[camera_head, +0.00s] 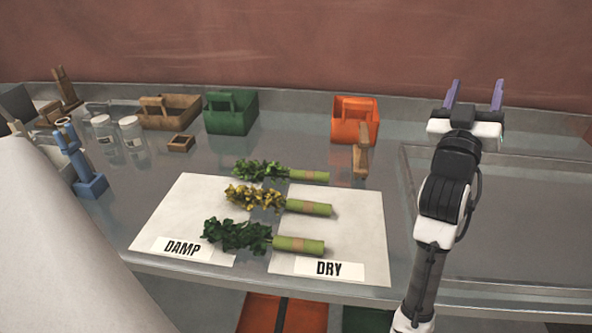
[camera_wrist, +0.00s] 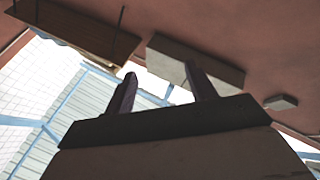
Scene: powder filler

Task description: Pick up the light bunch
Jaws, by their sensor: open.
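My gripper (camera_head: 474,95) is raised to the right of the bunches, pointing up, open and empty. In the wrist view its two fingers (camera_wrist: 160,88) stand apart against the ceiling and wall; no bunch shows there.
The sheets carry labels DAMP (camera_head: 182,248) and DRY (camera_head: 328,268). Behind are a wooden carrier (camera_head: 168,122), a green carrier (camera_head: 231,123) and an orange carrier (camera_head: 352,132). A wooden piece (camera_head: 361,159) stands upright near the back bunch. Glass jars (camera_head: 131,135) and a blue tool (camera_head: 87,184) stand at left.

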